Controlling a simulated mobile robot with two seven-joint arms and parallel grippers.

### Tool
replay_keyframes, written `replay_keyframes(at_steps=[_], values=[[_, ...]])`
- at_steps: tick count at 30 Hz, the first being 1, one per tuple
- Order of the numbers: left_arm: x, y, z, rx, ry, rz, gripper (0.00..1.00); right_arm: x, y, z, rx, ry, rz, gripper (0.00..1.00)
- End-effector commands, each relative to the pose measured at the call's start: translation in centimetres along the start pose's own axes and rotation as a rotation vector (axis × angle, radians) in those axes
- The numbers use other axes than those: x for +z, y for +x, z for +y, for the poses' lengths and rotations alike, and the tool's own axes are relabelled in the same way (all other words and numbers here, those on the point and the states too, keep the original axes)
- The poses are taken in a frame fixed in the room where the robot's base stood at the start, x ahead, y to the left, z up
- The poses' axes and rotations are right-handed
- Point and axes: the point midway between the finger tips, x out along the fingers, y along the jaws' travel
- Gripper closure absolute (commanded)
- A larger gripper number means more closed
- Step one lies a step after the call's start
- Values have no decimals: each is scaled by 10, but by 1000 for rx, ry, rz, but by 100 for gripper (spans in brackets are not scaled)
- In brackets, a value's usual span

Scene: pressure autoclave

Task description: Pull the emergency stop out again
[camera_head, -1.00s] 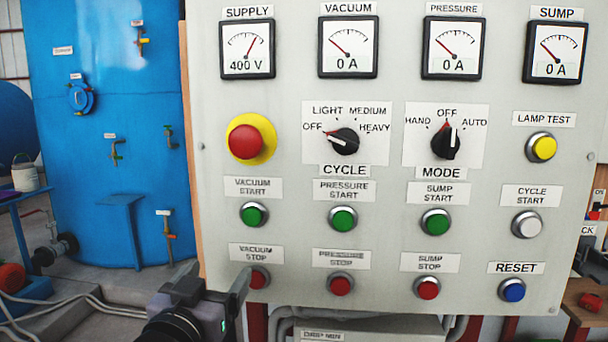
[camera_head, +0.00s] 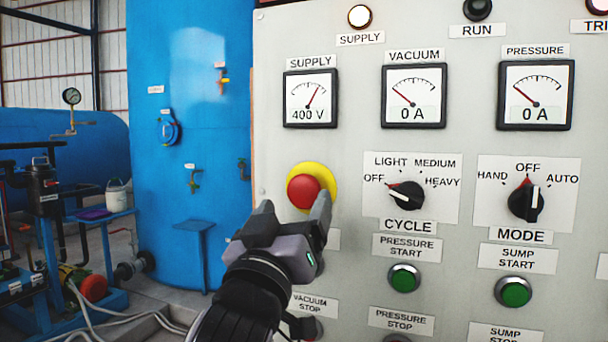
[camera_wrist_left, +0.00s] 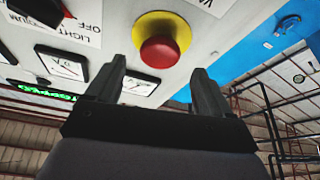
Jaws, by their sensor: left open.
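The emergency stop is a red mushroom button (camera_head: 303,191) on a yellow round collar (camera_head: 327,176), on the upper left part of the grey control panel. In the left wrist view the red button (camera_wrist_left: 159,53) shows above the gap between the fingers, not between them. My left gripper (camera_head: 295,208) is just below and in front of the button in the head view, its fingers apart and empty. The wrist view also shows the open fingers (camera_wrist_left: 160,85), apart from the button. My right gripper is not in view.
The CYCLE knob (camera_head: 407,196) and MODE knob (camera_head: 526,202) stick out to the right of the button. Green start buttons (camera_head: 404,278) sit lower down. A blue tank (camera_head: 190,110) stands left of the panel, with free air in front of it.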

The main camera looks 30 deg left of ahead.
Motion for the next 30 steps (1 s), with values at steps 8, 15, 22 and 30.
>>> replay_keyframes(at_steps=[8, 15, 22, 30], values=[[-1, 34, 0, 1, 5, 0, 19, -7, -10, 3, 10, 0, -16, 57], [0, 51, 0, 2, 3, 0, 19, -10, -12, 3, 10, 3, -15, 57], [1, 53, 0, 3, 2, 0, 19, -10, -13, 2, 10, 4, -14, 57], [1, 52, 0, 2, 2, -1, 80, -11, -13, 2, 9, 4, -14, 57]])
